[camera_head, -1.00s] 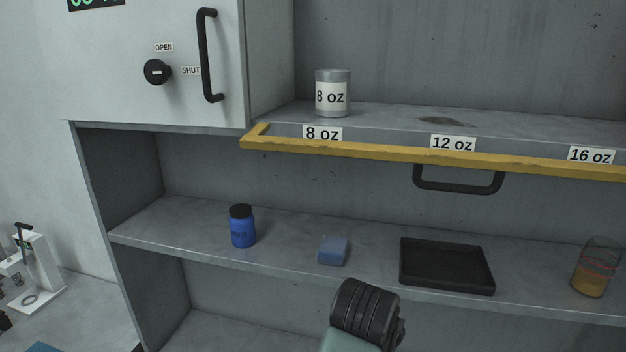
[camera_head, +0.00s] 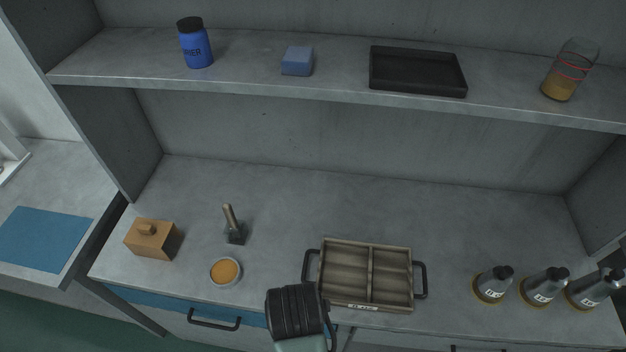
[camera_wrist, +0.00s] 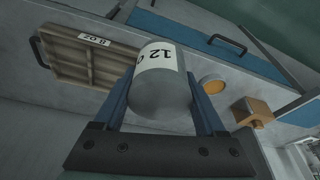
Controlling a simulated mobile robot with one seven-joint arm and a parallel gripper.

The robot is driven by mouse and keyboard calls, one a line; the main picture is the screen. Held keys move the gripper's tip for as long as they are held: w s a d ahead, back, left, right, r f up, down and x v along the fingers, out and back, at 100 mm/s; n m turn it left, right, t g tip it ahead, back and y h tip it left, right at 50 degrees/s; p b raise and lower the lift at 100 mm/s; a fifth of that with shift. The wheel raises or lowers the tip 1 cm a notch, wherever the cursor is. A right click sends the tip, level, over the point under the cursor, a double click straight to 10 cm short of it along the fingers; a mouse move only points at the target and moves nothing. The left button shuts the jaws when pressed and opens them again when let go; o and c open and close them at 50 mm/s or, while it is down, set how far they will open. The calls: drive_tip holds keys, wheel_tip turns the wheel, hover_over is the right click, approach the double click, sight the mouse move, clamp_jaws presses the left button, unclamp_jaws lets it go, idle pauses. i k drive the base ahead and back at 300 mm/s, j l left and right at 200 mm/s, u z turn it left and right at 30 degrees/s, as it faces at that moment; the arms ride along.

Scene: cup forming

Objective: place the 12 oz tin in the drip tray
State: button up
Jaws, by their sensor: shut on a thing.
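In the wrist view, a grey cylindrical tin (camera_wrist: 160,97) with a white "12 O…" label, partly cut off, sits between the two blue fingers of my gripper (camera_wrist: 162,84). The gripper is shut on it. In the head view only my dark wrist shows at the bottom centre, and it hides the tin and fingers. A shallow black tray (camera_head: 417,73), which looks like the drip tray, lies on the shelf above the counter and looks empty. My wrist is in front of and below that shelf.
On the shelf are a blue jar (camera_head: 195,44), a blue sponge (camera_head: 297,61) and a glass with amber liquid (camera_head: 570,70). On the counter are a wooden divided tray (camera_head: 371,272), an orange-filled bowl (camera_head: 225,272), a wooden box (camera_head: 151,239) and several dark-capped bottles (camera_head: 493,284).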

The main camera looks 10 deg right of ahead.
sight(430, 74)
drive_tip(key=i+j+z, duration=0.2)
drive_tip(key=z, duration=0.15)
drive_tip(key=i+j+z, duration=0.15)
drive_tip(key=j+z, duration=0.2)
drive_tip(key=i+j+z, duration=0.1)
drive_tip(key=j+z, duration=0.3)
